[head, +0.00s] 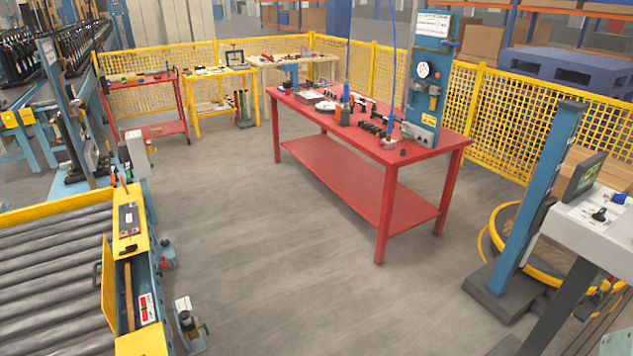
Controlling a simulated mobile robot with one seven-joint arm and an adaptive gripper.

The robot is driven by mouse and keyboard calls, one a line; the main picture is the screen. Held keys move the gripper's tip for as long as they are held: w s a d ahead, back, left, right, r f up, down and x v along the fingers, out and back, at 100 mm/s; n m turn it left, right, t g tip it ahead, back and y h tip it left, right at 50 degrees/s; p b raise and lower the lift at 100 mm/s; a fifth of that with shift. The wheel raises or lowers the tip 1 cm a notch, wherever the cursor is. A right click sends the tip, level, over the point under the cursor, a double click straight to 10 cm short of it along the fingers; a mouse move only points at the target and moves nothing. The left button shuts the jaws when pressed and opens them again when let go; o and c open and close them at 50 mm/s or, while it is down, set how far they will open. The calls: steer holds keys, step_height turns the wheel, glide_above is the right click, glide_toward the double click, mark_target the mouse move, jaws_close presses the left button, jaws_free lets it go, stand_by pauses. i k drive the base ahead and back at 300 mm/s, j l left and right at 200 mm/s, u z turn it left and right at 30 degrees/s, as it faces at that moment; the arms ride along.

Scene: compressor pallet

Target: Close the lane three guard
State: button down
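A roller conveyor (50,265) fills the lower left, with a yellow and blue side frame along its right edge. A yellow hinged panel (108,292) with a dark handle on its left side stands swung open on that frame. It looks like the guard, but I cannot read any lane label on it. Beside it the open channel (128,295) shows a brown bar inside, and a red and white label (146,308) is on the frame to its right. My gripper is not in view.
A red workbench (360,125) with tools and a blue press stands across the aisle. A blue post (540,200) and a grey console (600,215) stand at the right. Small devices (188,318) stick out beside the conveyor frame. The grey floor between is clear.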

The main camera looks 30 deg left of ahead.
mark_target(108, 285)
steer(key=i+u, duration=1.1)
steer(key=u, duration=0.15)
steer(key=i+u, duration=0.15)
steer(key=u, duration=0.2)
steer(key=i+u, duration=0.2)
steer(key=u, duration=0.15)
